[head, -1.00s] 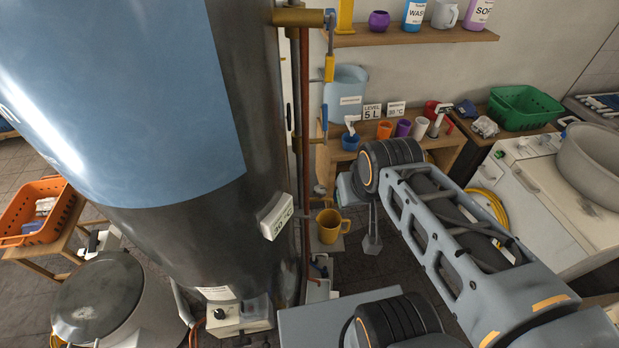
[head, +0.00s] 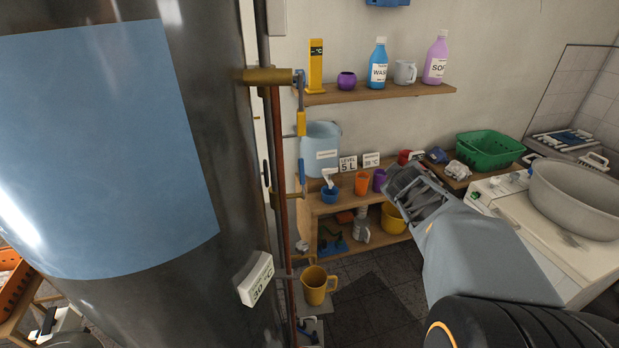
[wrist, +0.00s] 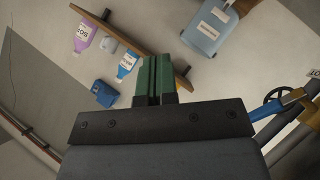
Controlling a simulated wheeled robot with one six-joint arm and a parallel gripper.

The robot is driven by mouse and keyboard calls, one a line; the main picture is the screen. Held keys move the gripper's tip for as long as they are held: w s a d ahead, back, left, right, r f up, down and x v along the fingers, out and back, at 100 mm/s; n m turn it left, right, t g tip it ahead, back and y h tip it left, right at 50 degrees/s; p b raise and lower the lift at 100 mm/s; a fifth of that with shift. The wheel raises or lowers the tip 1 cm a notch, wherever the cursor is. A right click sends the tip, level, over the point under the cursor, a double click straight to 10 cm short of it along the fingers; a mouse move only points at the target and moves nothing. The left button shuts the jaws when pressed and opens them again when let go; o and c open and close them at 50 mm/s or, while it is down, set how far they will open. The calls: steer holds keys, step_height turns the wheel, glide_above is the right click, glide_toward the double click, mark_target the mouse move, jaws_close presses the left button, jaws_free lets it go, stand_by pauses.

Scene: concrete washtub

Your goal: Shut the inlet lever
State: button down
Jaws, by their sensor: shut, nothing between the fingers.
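Several levers and fittings sit along the pipes beside the dark tank; no label tells which is the inlet lever. A blue lever (head: 302,172) hangs upright by the copper pipe (head: 283,225). A yellow handle (head: 301,123) is above it, under a brass fitting (head: 266,76). In the wrist view a blue lever (wrist: 291,97) with a yellow part lies at the right, next to a black ring. My gripper (wrist: 154,72) is shut and empty in the wrist view, with green fingers touching nothing I can see. In the head view my arm is right of the pipes, apart from them; its fingertips cannot be made out.
A wall shelf (head: 380,94) holds bottles and a mug. A lower wooden shelf carries a light blue canister (head: 321,148) and cups. A yellow jug (head: 317,285) stands by the pipe's lower end. The white washer (head: 540,235) is at right.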

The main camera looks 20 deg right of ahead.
steer(key=w+a+r+n+t+y, duration=0.3)
steer(key=w+a+n+t+y, duration=0.15)
steer(key=n+y, duration=0.4)
steer(key=s+a+n+g+y, duration=0.2)
steer(key=a+n+g+y, duration=0.2)
steer(key=a+n+y, duration=0.45)
steer(key=w+a+f, duration=0.2)
steer(key=w+a, duration=0.1)
steer(key=w, duration=0.2)
steer(key=w+a+f+n+h+p, duration=0.1)
steer(key=w+a+f, duration=0.2)
steer(key=w, duration=0.2)
steer(key=shift+a, duration=0.25)
